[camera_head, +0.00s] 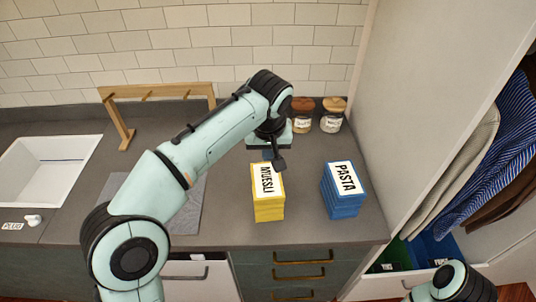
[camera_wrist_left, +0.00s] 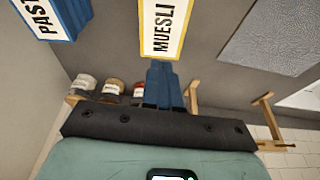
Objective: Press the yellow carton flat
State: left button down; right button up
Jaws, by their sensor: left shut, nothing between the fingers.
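The yellow carton (camera_head: 269,211) stands on the grey counter, with a white MUESLI label on top and ridged sides. It also shows at the top of the wrist view (camera_wrist_left: 163,30). My left gripper (camera_head: 277,161) is at the carton's far end, pointing down, and covers a little of that end. Its blue fingers are shut with nothing between them, and in the wrist view the fingertips (camera_wrist_left: 163,66) appear close to the label's edge. I cannot tell whether they touch the carton. My right gripper is out of view.
A blue PASTA carton (camera_head: 343,205) stands to the right of the yellow one. Jars (camera_head: 302,116) stand behind, near a tall white panel (camera_head: 410,100). A wooden rack (camera_head: 124,125), a grey mat (camera_head: 188,215) and a white sink (camera_head: 60,165) are left.

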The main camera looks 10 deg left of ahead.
aim_at(268, 179)
pick_arm(q)
jog(key=x, duration=0.3)
jog(key=b+x, duration=0.1)
jog(key=x, duration=0.3)
jog(key=s+x, duration=0.1)
jog(key=x, duration=0.2)
jog(key=shift+d+f+b, duration=0.15)
jog(key=shift+f+b, duration=0.15)
jog(key=shift+f, duration=0.25)
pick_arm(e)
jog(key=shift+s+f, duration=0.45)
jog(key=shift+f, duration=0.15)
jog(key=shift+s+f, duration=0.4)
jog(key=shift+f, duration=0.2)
pick_arm(q)
notch_tip(268, 179, down, 9)
jog(key=b, duration=0.4)
jog(key=shift+s+r, duration=0.1)
jog(key=shift+r, duration=0.1)
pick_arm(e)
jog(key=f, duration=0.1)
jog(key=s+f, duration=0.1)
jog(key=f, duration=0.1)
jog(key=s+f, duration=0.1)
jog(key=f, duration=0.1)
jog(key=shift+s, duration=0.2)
pick_arm(q)
jog(key=shift+r, duration=0.1)
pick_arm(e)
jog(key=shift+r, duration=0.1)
